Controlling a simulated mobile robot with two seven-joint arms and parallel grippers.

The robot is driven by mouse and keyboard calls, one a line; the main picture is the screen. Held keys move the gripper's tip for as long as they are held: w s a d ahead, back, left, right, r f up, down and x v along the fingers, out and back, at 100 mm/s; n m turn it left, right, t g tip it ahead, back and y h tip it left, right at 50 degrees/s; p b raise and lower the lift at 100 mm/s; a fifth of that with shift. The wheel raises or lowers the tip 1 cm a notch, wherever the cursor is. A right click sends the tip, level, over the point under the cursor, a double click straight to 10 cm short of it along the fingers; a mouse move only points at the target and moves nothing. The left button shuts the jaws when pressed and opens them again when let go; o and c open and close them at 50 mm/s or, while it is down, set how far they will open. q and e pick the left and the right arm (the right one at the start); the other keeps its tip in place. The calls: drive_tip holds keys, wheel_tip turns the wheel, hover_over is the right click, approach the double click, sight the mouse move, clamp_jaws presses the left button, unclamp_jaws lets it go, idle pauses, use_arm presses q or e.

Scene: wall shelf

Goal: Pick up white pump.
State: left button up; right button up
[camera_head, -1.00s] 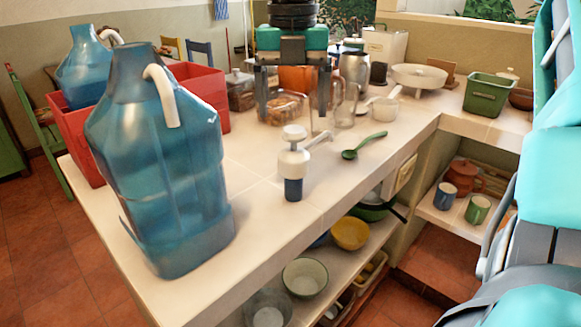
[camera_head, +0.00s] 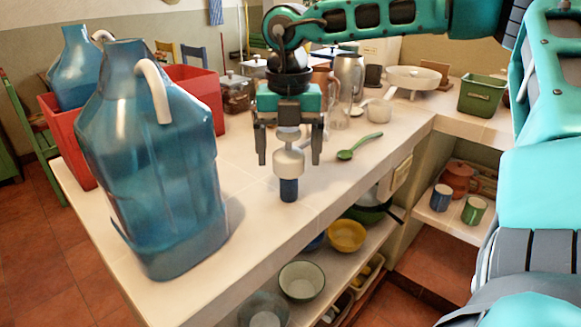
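The white pump (camera_head: 288,162) stands upright on the white tiled counter, with a white head and body and a dark blue lower part. My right gripper (camera_head: 289,160) is above and around it, pointing down. Its two dark fingers are spread wide, one on each side of the pump's top, with visible gaps between fingers and pump. The pump's spout is hidden behind the gripper. My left gripper is not in view.
A large blue water jug (camera_head: 150,165) stands left of the pump, with a red crate (camera_head: 68,140) behind it. A green spoon (camera_head: 358,147) lies to the right. The counter's front edge (camera_head: 262,247) is close, with bowls on a shelf below.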

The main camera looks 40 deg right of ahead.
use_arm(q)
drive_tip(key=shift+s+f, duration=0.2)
use_arm(e)
drive_tip(key=c, duration=1.1)
drive_tip(key=shift+r, duration=0.1)
